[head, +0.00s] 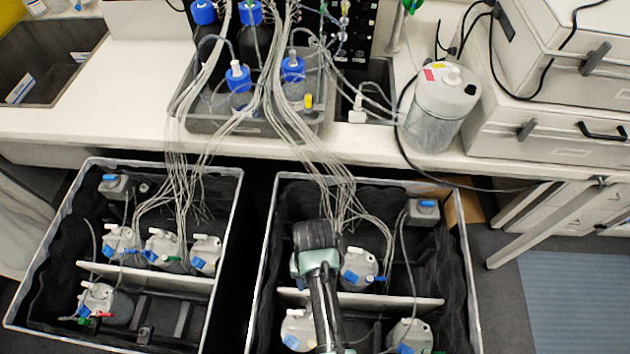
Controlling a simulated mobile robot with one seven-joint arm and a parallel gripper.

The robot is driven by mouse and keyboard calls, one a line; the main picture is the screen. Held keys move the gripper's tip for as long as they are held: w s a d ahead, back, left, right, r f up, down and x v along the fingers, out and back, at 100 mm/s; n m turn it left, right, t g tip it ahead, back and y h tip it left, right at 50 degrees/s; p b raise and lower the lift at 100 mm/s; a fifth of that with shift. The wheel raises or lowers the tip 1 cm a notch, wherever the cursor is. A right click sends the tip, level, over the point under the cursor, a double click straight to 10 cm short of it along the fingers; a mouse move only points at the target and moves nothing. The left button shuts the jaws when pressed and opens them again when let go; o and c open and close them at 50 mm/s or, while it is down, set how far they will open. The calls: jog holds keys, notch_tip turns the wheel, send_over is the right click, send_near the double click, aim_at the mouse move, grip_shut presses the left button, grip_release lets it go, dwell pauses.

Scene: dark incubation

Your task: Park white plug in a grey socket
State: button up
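I cannot make out a white plug for certain. Two small grey boxes with blue tops, which may be sockets, sit in the bins: one (115,187) at the back left of the left bin, one (423,212) at the back right of the right bin. My arm reaches up from the bottom edge over the right bin, its dark wrist part near the white-capped bottles. My gripper's fingers do not show, so what they hold or touch is hidden.
The left bin (240,205) and right bin (466,262) hold several white-capped bottles with thin tubes. A tray (255,127) of blue-capped bottles, a white canister (433,120) and a bench (115,95) stand behind. Loose tubes and black cables hang over the bench edge.

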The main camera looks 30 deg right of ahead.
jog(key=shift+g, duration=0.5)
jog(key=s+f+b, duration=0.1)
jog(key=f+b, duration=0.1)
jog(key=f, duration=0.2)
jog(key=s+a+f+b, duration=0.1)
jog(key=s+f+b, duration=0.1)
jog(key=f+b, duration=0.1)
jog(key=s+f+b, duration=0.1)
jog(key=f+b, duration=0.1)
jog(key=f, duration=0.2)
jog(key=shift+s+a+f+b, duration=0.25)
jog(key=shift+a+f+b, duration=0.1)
jog(key=shift+b, duration=0.05)
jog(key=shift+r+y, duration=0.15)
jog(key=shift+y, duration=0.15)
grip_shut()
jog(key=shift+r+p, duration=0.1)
jog(key=shift+p, duration=0.3)
dwell(0.7)
